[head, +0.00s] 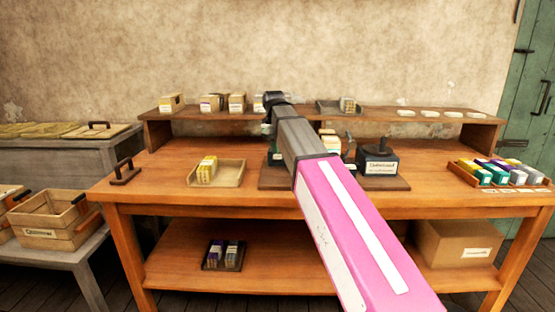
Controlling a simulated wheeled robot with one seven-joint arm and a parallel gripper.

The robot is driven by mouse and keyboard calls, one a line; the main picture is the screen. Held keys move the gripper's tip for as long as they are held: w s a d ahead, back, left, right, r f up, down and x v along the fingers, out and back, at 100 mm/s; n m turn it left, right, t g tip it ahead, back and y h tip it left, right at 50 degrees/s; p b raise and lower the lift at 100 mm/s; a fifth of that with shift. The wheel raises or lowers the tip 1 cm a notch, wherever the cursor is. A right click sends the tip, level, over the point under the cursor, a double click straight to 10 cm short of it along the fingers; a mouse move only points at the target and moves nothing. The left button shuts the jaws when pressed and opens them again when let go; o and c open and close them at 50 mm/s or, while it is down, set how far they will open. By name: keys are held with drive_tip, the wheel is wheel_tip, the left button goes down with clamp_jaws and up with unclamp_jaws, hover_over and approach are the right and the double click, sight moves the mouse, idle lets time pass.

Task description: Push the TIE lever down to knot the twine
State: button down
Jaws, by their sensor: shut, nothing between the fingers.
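My arm reaches forward over the wooden bench (225,150), its pink and grey links covering much of the middle. My gripper (268,126) is the dark end of the arm, small in the picture, above the back middle of the bench in front of the shelf. It is shut and empty. Behind the arm stands a dark machine on a wooden base (274,180), mostly hidden. I cannot make out a TIE lever or twine. I cannot tell whether my gripper touches anything.
Right of the arm stands a dark block with a white label (380,164). A tray (232,174) with yellow packets lies left. A tray of coloured boxes (463,177) sits right. A raised shelf (440,117) holds several packets.

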sight(276, 157)
drive_tip(key=shift+f, duration=0.6)
drive_tip(key=shift+f, duration=0.1)
drive_tip(key=shift+f, duration=2.05)
drive_tip(key=shift+w+a+r, duration=0.3)
drive_tip(key=shift+w+a, duration=0.15)
drive_tip(key=shift+w, duration=0.2)
drive_tip(key=shift+w+a+r, duration=0.3)
drive_tip(key=shift+w+a, duration=0.1)
drive_tip(key=shift+w, duration=0.25)
wheel_tip(276, 157, up, 11)
drive_tip(key=shift+w+a, duration=0.3)
drive_tip(key=shift+w, duration=0.05)
drive_tip(key=shift+f, duration=0.1)
